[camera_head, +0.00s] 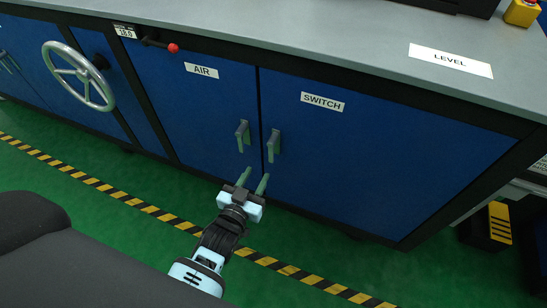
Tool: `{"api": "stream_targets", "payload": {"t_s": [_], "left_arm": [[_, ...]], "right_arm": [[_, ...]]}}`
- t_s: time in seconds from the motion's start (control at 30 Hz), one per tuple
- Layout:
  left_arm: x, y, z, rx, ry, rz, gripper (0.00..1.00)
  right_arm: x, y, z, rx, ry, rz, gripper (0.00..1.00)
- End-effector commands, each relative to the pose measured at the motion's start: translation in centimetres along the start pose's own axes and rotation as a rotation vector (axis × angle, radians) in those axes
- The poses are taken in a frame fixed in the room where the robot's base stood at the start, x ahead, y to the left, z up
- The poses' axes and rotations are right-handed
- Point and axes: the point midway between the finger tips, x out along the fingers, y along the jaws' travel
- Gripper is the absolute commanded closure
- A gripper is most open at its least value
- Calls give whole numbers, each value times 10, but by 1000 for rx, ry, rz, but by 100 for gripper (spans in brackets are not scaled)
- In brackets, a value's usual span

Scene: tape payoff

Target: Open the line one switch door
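The blue switch door (375,150), labelled SWITCH (322,101), is shut flush in the cabinet front. Its grey-green upright handle (274,145) sits near the door's left edge. My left gripper (256,180) is in front of the cabinet, just below and apart from that handle. Its two green fingers point up toward the cabinet with a gap between them, and nothing is held. My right gripper is not in view.
The blue AIR door (205,105) is left of the switch door, with its own handle (242,136) close by. A metal handwheel (79,76) and a red-knobbed lever (173,48) are farther left. A black-and-yellow block (499,223) stands at the right. Striped tape (180,223) crosses the green floor.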

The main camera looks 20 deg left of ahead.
Motion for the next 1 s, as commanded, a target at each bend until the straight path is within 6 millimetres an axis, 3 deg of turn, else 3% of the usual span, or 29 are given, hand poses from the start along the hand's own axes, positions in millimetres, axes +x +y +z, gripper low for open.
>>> {"api": "stream_targets", "payload": {"t_s": [0.13,0.53,1.0], "left_arm": [[22,3,1,-5,49,0,64],[38,4,-4,-6,65,1,64],[98,4,-7,-6,64,0,64]], "right_arm": [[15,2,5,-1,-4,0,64],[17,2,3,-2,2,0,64],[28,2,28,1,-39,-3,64]]}}
